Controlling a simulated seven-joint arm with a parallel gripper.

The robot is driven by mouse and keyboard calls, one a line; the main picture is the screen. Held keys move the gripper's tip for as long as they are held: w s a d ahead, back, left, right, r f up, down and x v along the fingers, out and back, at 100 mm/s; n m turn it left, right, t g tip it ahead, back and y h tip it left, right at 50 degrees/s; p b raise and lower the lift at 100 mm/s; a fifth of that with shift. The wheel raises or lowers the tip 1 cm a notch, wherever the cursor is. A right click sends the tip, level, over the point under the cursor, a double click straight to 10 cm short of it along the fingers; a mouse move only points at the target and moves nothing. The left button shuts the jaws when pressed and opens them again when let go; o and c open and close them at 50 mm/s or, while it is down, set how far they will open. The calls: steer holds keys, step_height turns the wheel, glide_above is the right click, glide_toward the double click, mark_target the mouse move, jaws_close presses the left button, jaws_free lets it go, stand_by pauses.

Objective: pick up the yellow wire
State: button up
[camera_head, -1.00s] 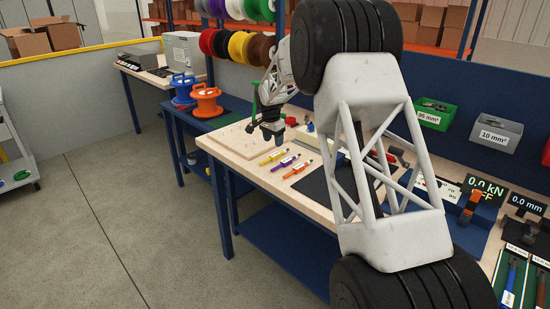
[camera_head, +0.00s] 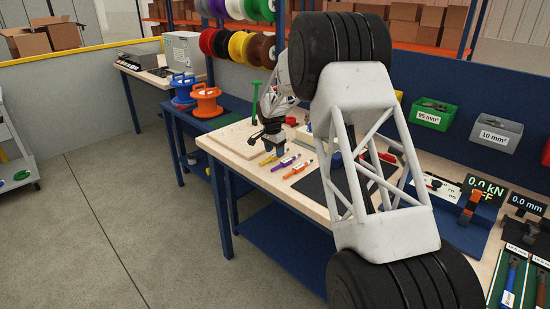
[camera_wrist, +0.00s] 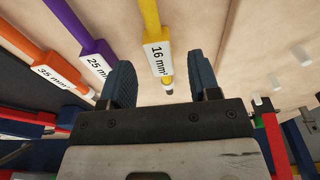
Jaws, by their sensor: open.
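The yellow wire (camera_wrist: 150,18) carries a white "16 mm²" label and a dark tip. The purple wire (camera_wrist: 85,35), labelled 25 mm², lies just left of the left finger. The orange wire (camera_wrist: 30,48), labelled 35 mm², lies further left.
A wooden board with pegs (camera_head: 228,139) lies at the bench's left end. A black mat (camera_head: 313,187) lies to the right of the wires. Orange and blue spools (camera_head: 206,103) stand on a lower table at left. Grey and green bins (camera_head: 496,134) hang on the back panel.

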steer(key=shift+w+f, duration=0.1)
steer(key=shift+f, duration=0.75)
jaws_close()
steer(key=shift+r, duration=0.15)
steer(key=shift+r, duration=0.4)
step_height(320, 180, up, 3)
steer(key=shift+f, duration=0.15)
steer(key=s+d, duration=0.1)
steer(key=s, duration=0.4)
steer(key=s+d, duration=0.1)
steer(key=s, duration=0.4)
steer(key=s+r, duration=0.1)
steer(key=s, duration=0.4)
steer(key=shift+s+d+r, duration=0.1)
steer(key=shift+s+d, duration=0.3)
